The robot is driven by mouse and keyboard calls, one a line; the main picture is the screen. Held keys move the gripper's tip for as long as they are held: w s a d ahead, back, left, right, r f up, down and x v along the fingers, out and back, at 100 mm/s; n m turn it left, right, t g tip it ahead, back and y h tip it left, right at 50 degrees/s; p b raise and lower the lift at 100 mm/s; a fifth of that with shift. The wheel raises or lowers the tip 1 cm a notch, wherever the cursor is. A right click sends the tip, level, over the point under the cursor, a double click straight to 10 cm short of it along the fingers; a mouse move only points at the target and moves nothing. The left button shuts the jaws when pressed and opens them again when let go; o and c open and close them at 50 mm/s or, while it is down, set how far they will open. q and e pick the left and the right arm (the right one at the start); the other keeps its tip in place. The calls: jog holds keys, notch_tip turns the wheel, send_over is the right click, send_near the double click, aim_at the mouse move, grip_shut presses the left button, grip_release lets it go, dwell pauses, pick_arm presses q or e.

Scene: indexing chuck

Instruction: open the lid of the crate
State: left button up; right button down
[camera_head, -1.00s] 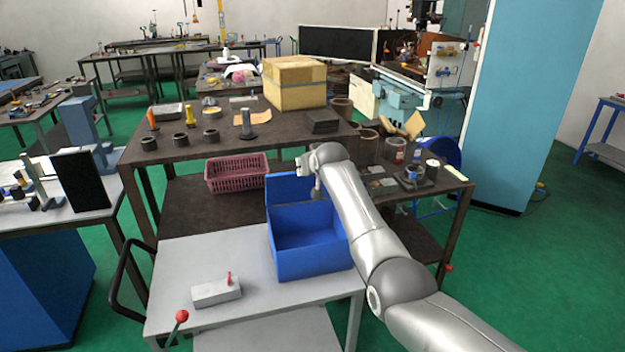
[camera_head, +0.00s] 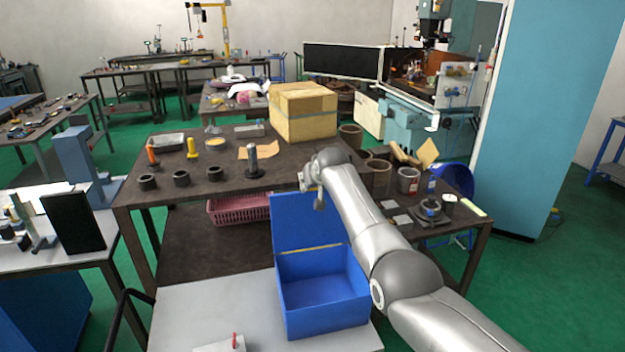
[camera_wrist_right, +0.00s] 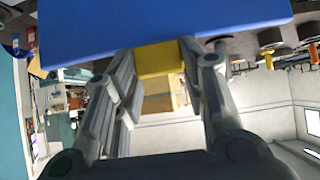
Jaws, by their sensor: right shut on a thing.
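The blue crate (camera_head: 322,320) stands on a light grey table in the head view. Its lid (camera_head: 288,220) is raised, standing up at the far side, and the inside shows empty. My right arm reaches over from the right, and its gripper (camera_head: 310,188) is at the lid's upper edge. In the right wrist view the blue lid (camera_wrist_right: 170,22) fills the top. A yellow tab (camera_wrist_right: 160,60) at its edge sits between the two fingers of my right gripper (camera_wrist_right: 158,78), which is shut on it. My left gripper is not in view.
Behind the crate is a dark workbench (camera_head: 215,172) with a cardboard box (camera_head: 303,112), rings and pegs. A pink basket (camera_head: 238,209) is on its lower shelf, left of the lid. A small block with a red pin (camera_head: 233,344) is on the grey table (camera_head: 200,305).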

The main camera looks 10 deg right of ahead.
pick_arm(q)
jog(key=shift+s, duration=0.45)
pick_arm(e)
jog(key=shift+s, duration=0.15)
jog(key=c, duration=0.9)
grip_release()
jog(key=shift+a+r, duration=0.1)
jog(key=shift+s, duration=0.1)
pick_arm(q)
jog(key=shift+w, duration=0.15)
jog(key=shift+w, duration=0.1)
pick_arm(e)
jog(key=shift+v, duration=5.95)
